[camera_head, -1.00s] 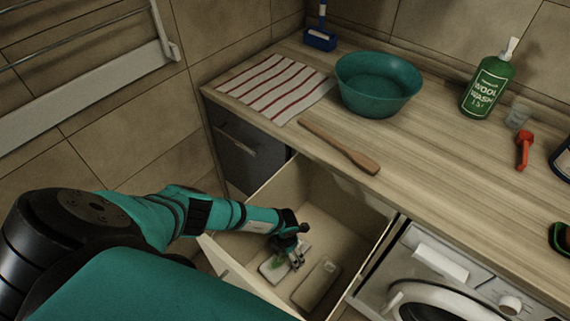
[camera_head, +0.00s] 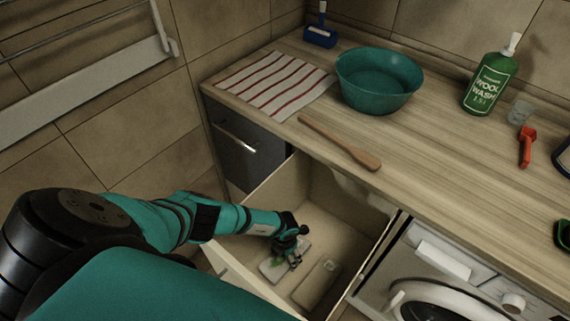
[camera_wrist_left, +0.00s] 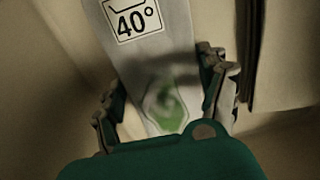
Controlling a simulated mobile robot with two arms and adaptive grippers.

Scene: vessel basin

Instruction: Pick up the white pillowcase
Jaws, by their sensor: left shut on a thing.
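The white pillowcase (camera_head: 270,271) looks like a small pale folded piece with a green motif, inside the open drawer. In the left wrist view the pale piece (camera_wrist_left: 152,60) carries a "40°" wash label and a green patch. My left gripper (camera_head: 294,262) reaches down into the drawer and is shut on it. In the left wrist view its fingers (camera_wrist_left: 165,92) lie on both sides of the pale piece. The gripper covers part of it in the head view. My right gripper is not in view.
A second folded beige piece (camera_head: 318,285) lies beside it in the drawer (camera_head: 335,208). The wooden counter (camera_head: 440,165) overhangs the back, bearing a teal basin (camera_head: 378,82), striped cloth (camera_head: 275,85), wooden paddle (camera_head: 340,142) and green bottle (camera_head: 490,82). A washing machine (camera_head: 450,285) stands right.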

